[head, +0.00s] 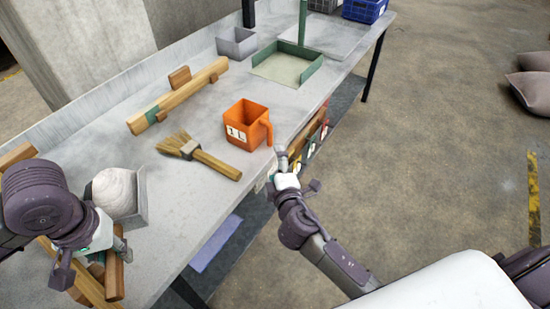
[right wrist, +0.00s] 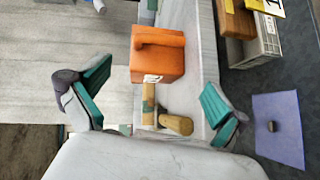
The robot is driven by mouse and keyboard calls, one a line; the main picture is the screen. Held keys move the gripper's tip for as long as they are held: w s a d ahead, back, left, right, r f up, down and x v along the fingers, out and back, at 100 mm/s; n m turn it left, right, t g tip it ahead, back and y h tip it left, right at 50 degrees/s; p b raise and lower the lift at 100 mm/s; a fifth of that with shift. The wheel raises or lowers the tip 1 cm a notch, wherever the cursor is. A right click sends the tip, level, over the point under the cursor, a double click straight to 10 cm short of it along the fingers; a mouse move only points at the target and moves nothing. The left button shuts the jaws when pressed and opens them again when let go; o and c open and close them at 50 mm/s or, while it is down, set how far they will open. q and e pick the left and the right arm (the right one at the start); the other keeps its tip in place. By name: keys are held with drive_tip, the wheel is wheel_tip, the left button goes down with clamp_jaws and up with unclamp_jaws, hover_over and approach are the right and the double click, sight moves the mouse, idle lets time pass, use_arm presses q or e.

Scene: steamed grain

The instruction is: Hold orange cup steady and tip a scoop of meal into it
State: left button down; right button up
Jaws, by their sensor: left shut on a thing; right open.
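The orange cup (head: 246,126) stands upright on the grey bench, its handle toward the bench's front edge. It also shows in the right wrist view (right wrist: 158,55), beyond and between my spread fingers. My right gripper (head: 284,168) is open and empty at the front edge, a little short of the cup and not touching it. My left gripper (head: 105,245), at the lower left, is shut on the scoop, apparently by its wooden handle; the arm partly hides the grip. The grey scoop (head: 141,195) carries a rounded pale heap of meal (head: 114,190).
A wooden-handled brush (head: 200,155) lies between scoop and cup. Behind it lies a long wooden piece (head: 180,95). A green dustpan (head: 290,65) and an open grey box (head: 236,43) stand farther back. Crates (head: 364,10) sit at the far end.

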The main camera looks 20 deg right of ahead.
approach(264, 128)
drive_tip(key=w, duration=0.5)
drive_tip(key=shift+w+d+f, duration=0.15)
drive_tip(key=shift+d+f, duration=0.1)
drive_tip(key=shift+c, duration=0.3)
